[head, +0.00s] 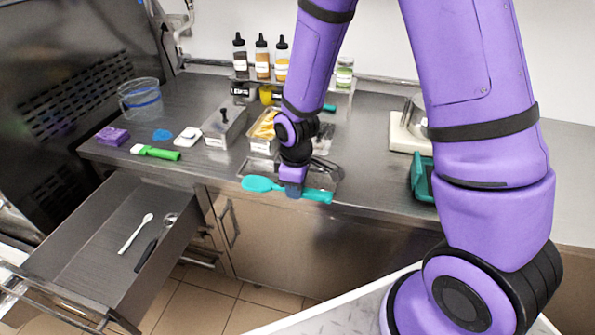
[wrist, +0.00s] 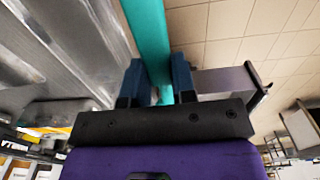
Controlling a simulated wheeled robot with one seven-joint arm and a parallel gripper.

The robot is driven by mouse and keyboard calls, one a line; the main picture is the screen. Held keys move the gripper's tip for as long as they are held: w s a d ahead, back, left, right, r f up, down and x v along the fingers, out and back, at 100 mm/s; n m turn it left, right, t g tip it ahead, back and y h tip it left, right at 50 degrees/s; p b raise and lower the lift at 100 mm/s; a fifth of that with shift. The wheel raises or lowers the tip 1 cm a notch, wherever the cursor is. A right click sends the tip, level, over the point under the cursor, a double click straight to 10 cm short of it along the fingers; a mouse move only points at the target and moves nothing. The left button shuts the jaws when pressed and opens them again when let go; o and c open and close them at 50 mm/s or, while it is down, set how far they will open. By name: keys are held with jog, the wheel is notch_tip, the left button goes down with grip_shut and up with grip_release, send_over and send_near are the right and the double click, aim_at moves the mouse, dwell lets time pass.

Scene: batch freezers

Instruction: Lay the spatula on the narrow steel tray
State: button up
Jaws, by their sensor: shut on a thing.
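The turquoise spatula (head: 262,184) is in my gripper (head: 294,190) in the head view, lying crosswise with its broad end to the left. It is above the counter's front edge, in front of a narrow steel tray (head: 327,181). The spatula and my arm hide part of the tray, and I cannot tell whether they touch it. In the wrist view, the turquoise handle (wrist: 148,35) passes between the two blue fingertips of my gripper (wrist: 156,82), which are shut on it.
An open drawer (head: 107,235) with utensils juts out at the left. A steel container (head: 224,128), a container with yellow contents (head: 263,132) and bottles (head: 262,58) stand behind. A green-handled brush (head: 157,153) lies left. A teal container (head: 421,180) is at the right.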

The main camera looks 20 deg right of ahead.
jog(key=w+d, duration=0.1)
jog(key=w, duration=0.2)
jog(key=w+d, duration=0.2)
jog(key=w, duration=0.1)
jog(key=w+d+f, duration=0.1)
jog(key=w+d, duration=0.1)
jog(key=w, duration=0.1)
jog(key=shift+w, duration=0.25)
jog(key=shift+w+d+f, duration=0.15)
jog(key=shift+w+f, duration=0.05)
jog(key=shift+w, duration=0.05)
jog(key=shift+f, duration=1.55)
jog(key=shift+f, duration=0.1)
jog(key=o, duration=0.9)
jog(key=shift+o, duration=0.2)
